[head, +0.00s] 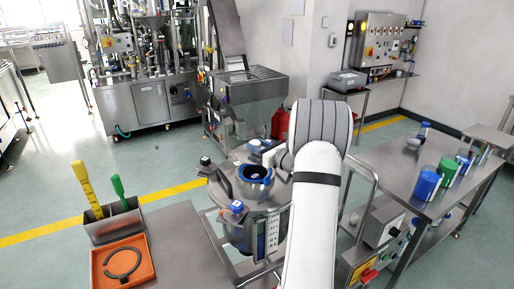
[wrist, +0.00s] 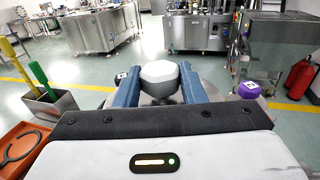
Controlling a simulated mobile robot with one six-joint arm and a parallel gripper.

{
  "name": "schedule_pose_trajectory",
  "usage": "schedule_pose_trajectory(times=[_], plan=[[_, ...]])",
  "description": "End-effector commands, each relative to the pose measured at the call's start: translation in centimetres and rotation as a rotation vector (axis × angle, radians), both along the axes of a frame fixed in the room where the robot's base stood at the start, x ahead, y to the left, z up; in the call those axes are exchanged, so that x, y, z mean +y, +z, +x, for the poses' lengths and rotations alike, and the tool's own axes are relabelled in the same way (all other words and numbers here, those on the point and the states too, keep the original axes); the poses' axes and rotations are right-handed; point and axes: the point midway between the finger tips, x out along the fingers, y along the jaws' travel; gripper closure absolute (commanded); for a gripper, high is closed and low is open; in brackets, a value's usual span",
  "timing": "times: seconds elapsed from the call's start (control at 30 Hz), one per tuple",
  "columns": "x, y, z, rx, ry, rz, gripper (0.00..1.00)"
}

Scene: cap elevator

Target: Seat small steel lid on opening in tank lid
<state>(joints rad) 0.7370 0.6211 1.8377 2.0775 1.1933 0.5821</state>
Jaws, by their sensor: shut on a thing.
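In the wrist view my gripper (wrist: 159,82) has its two blue fingers on either side of a pale, many-sided piece (wrist: 160,71), which looks like the top of the small steel lid. The gripper is shut on it. The rest of the lid is hidden by the fingers and the gripper body. In the head view the tank lid (head: 226,187) is a round steel cover on the tank.
Clamps with knobs sit around the tank lid, one blue (head: 237,206) in front and one purple (wrist: 248,90). An orange tray (head: 122,262) and a bin with yellow and green handles (head: 112,222) stand at left. A steel table (head: 400,165) with blue containers is at right.

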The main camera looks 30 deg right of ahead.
Motion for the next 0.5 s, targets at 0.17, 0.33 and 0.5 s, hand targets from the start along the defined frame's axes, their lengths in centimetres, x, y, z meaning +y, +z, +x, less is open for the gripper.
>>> schedule_pose_trajectory(times=[0.17,0.33,0.5], plan=[[0.0,-1.7,0.0,-0.001,0.0,0.001,0.94],[0.0,-3.1,0.0,-0.001,0.001,0.001,0.94],[0.1,-4.5,0.1,-0.001,0.001,0.001,0.94]])
